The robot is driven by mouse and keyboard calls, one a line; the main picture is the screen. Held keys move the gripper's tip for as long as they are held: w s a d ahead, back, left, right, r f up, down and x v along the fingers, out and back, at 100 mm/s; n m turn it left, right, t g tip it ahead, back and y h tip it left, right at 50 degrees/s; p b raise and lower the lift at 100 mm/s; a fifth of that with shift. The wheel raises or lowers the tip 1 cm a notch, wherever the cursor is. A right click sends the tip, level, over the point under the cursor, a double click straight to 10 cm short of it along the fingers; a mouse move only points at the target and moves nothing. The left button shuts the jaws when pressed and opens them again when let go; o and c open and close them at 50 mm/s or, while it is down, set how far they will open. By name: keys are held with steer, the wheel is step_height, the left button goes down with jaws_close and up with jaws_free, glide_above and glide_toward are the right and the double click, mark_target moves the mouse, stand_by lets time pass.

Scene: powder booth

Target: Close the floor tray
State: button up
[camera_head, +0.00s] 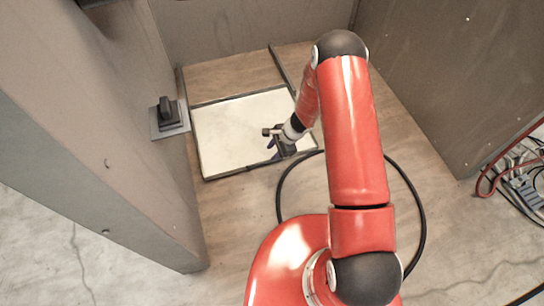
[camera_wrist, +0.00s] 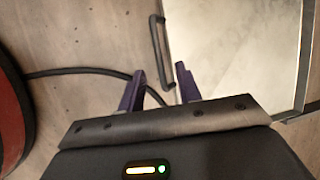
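The floor tray (camera_head: 235,130) is a pale, dark-rimmed rectangular panel low on the booth floor. In the wrist view its pale surface (camera_wrist: 230,45) fills the upper right. A dark bar handle (camera_wrist: 155,40) runs along the tray's near edge. My gripper (camera_head: 273,149) is over the tray's right part in the head view, partly hidden by my arm. In the wrist view, my gripper's two purple fingers (camera_wrist: 160,70) are apart, and the handle's lower end shows in the gap between them. I cannot tell whether they touch it.
Grey booth walls stand left (camera_head: 120,120) and right (camera_head: 440,80). A dark knob switch (camera_head: 169,113) is on the left wall, close to the tray. A black hose (camera_head: 420,210) loops over the floor around my arm. A power strip with cables (camera_head: 525,185) lies at the right.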

mark_target(266, 164)
steer(key=x, duration=0.8)
steer(key=shift+s+d+f+b, duration=0.1)
steer(key=shift+d+f+b, duration=0.1)
steer(key=shift+f+b, duration=0.25)
steer(key=shift+f, duration=0.1)
steer(key=shift+c, duration=0.2)
jaws_close()
